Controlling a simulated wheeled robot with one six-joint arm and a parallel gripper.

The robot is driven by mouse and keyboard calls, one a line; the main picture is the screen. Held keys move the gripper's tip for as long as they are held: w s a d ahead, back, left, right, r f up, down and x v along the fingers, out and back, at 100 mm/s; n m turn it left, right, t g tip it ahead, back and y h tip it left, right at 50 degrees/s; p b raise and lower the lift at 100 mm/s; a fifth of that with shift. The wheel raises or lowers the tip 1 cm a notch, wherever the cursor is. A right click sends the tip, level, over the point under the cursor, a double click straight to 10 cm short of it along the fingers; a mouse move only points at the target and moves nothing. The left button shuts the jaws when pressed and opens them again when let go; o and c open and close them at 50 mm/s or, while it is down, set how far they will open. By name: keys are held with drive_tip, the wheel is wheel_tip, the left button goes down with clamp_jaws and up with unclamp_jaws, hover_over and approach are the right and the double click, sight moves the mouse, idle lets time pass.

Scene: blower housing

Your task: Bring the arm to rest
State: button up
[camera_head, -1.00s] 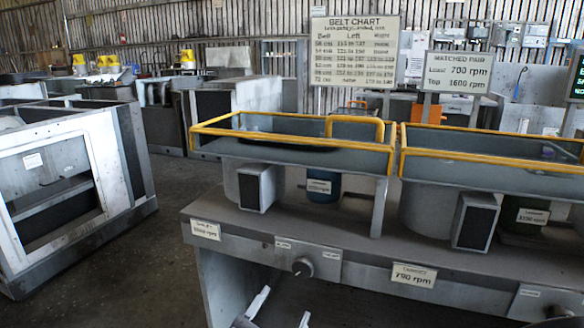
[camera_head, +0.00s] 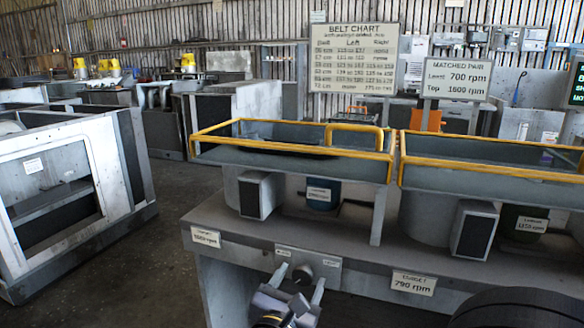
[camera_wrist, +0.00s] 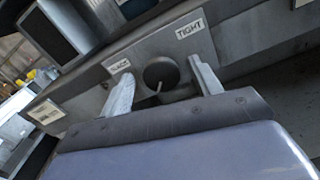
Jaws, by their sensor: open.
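My gripper (camera_head: 299,281) is open and empty, low in the head view, in front of the bench's front face. Its two pale fingers point at a dark round knob (camera_head: 302,275) on a metal plate. In the wrist view, the knob (camera_wrist: 161,73) shows between and beyond the open fingers (camera_wrist: 163,84). Labels flank the knob; the right one reads TIGHT (camera_wrist: 189,30). Whether the fingers touch the knob or plate cannot be told.
The bench (camera_head: 235,230) carries two housings with yellow-railed trays (camera_head: 290,150) (camera_head: 490,172). A label (camera_head: 413,283) reads 790 rpm. A grey cabinet frame (camera_head: 60,190) stands at left. Bare floor (camera_head: 160,235) lies between it and the bench.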

drive_tip(key=n+p, duration=0.1)
drive_tip(key=n, duration=0.1)
drive_tip(key=n+p, duration=0.2)
drive_tip(key=shift+a+r, duration=0.1)
drive_tip(key=shift+r, duration=0.1)
drive_tip(key=shift+s+a+f+n+p, duration=0.15)
drive_tip(key=shift+s+n+p, duration=0.15)
drive_tip(key=shift+n, duration=0.2)
drive_tip(key=p+v, duration=0.1)
drive_tip(key=v, duration=0.8)
drive_tip(key=shift+s, duration=0.15)
